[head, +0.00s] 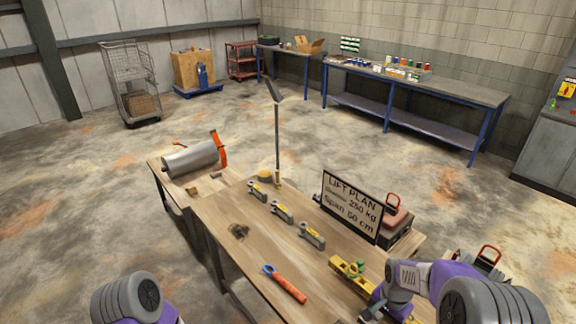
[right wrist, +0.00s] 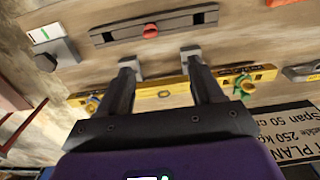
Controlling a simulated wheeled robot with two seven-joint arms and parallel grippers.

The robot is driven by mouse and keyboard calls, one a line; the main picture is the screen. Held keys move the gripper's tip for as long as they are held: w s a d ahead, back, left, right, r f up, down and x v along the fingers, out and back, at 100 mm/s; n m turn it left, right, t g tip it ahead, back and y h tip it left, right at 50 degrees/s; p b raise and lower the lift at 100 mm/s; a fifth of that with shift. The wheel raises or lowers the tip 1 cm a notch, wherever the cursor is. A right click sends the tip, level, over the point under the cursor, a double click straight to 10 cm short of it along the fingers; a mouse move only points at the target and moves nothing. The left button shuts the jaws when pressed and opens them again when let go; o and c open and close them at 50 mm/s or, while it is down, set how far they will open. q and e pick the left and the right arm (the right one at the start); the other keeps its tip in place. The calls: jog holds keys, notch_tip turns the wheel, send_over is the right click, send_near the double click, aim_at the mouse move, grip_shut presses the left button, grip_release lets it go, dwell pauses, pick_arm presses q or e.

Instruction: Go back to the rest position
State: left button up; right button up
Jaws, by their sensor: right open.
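My right gripper (right wrist: 160,62) is open in the right wrist view, its two fingers apart with nothing seen held between them. A yellow bar (right wrist: 150,95) with green and brass-coloured fittings passes behind the fingers; I cannot tell whether they touch it. In the head view this yellow bar (head: 349,272) lies at the table's right part, and my right arm reaches in from the lower right beside it. Part of my left arm shows at the lower left, but its gripper is out of the picture.
The wooden table (head: 225,215) carries several grey shackle-like links (head: 281,211), an orange-handled tool (head: 287,287) and a "LIFT PLAN" sign (head: 350,204). A dark grey bar (right wrist: 155,27) with a red knob lies beyond the fingers. A thin post (head: 277,140) stands at the table's far edge.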

jog(key=s+a+f+n+y, duration=0.1)
jog(key=s+a+f+n, duration=0.15)
jog(key=f, duration=0.35)
jog(key=s+a+f+n, duration=0.1)
jog(key=a+f, duration=0.2)
jog(key=f, duration=0.3)
jog(key=s+a+f+n+y, duration=0.35)
jog(key=s+a+f, duration=0.45)
jog(key=s+a, duration=0.4)
pick_arm(q)
notch_tip(320, 180, down, 20)
jog(key=b, duration=2)
pick_arm(e)
notch_tip(320, 180, down, 19)
jog(key=d, duration=0.1)
jog(key=shift+s+d+f+t, duration=0.15)
jog(key=shift+d+f+t, duration=0.05)
jog(key=shift+d+t, duration=0.1)
